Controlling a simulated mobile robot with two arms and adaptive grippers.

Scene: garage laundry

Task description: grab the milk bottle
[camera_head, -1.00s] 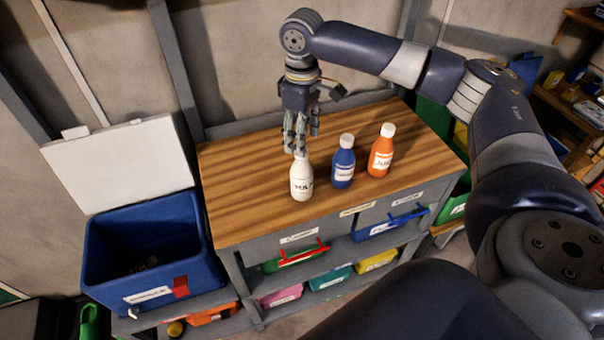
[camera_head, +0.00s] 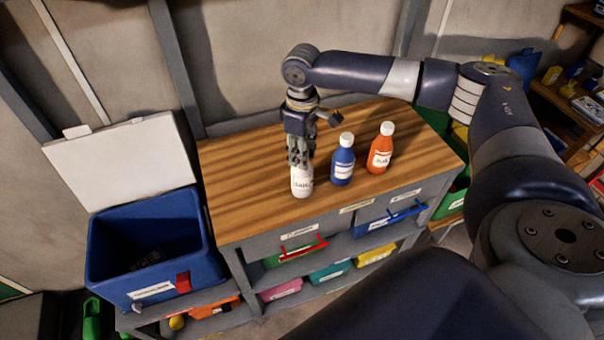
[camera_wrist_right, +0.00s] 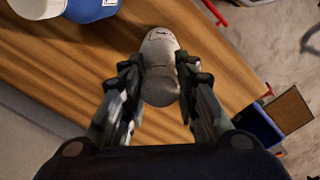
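The white milk bottle (camera_head: 302,183) stands upright on the wooden tabletop (camera_head: 245,190), left of the blue bottle (camera_head: 342,165) and the orange bottle (camera_head: 380,152). My right gripper (camera_head: 300,160) points down over the milk bottle and hides its cap and neck in the head view. In the right wrist view the milk bottle (camera_wrist_right: 160,52) is between the two spread fingers of my right gripper (camera_wrist_right: 160,82), with a small gap visible on each side. My left gripper is not in view.
The blue bottle stands close to the right of my right gripper. A blue bin (camera_head: 150,240) with a raised white lid (camera_head: 120,165) is left of the workbench. The tabletop's left part is clear. Coloured bins (camera_head: 330,272) sit on the shelves below.

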